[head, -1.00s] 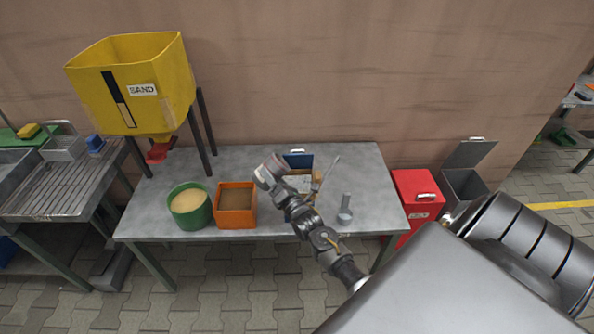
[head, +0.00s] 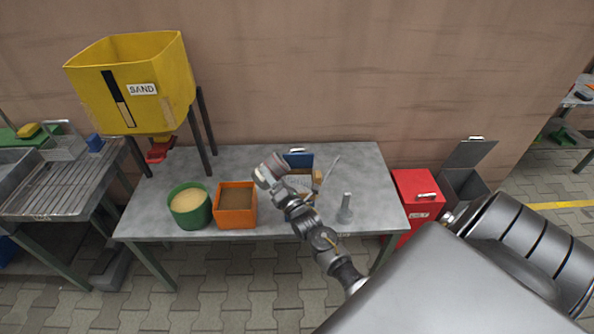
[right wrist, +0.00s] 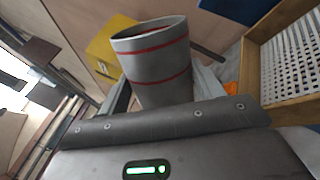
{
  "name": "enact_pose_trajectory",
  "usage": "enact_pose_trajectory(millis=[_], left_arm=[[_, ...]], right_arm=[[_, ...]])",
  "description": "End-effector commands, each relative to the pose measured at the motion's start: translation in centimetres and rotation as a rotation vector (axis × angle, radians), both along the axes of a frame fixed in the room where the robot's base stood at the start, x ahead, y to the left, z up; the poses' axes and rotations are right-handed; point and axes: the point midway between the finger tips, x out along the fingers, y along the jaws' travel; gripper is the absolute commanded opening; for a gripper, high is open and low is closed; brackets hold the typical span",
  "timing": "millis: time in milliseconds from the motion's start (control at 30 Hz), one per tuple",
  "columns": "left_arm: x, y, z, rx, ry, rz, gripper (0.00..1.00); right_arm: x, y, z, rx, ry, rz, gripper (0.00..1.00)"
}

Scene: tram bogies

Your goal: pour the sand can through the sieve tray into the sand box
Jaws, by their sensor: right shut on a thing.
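My right gripper (head: 277,180) is shut on a grey can with red bands (head: 268,170), held above the table and tilted in the head view. The can fills the middle of the right wrist view (right wrist: 155,62); how much it holds I cannot tell. A wood-framed tray with a pale mesh, the sieve tray (right wrist: 285,98), lies at the right of the wrist view. In the head view my gripper partly covers it, and its wooden edge (head: 317,180) shows. An orange open box (head: 236,222), brown inside, stands left of the can. My left gripper is not in view.
A green tub of sand (head: 189,220) stands beside the orange box. A yellow SAND hopper (head: 130,90) rises at back left. A blue object (head: 298,158) lies behind my gripper; a grey upright tool (head: 346,210) stands to its right. A red bin (head: 415,195) is right of the table (head: 370,170).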

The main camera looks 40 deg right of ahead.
Motion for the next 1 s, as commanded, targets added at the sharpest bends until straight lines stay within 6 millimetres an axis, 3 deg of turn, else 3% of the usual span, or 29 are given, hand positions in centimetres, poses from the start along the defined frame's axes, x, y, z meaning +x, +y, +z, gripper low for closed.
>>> enact_pose_trajectory(millis=[1000], left_arm=[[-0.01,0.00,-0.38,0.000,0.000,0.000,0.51]], right_arm=[[0.02,0.02,-0.20,0.060,-0.016,0.001,0.41]])
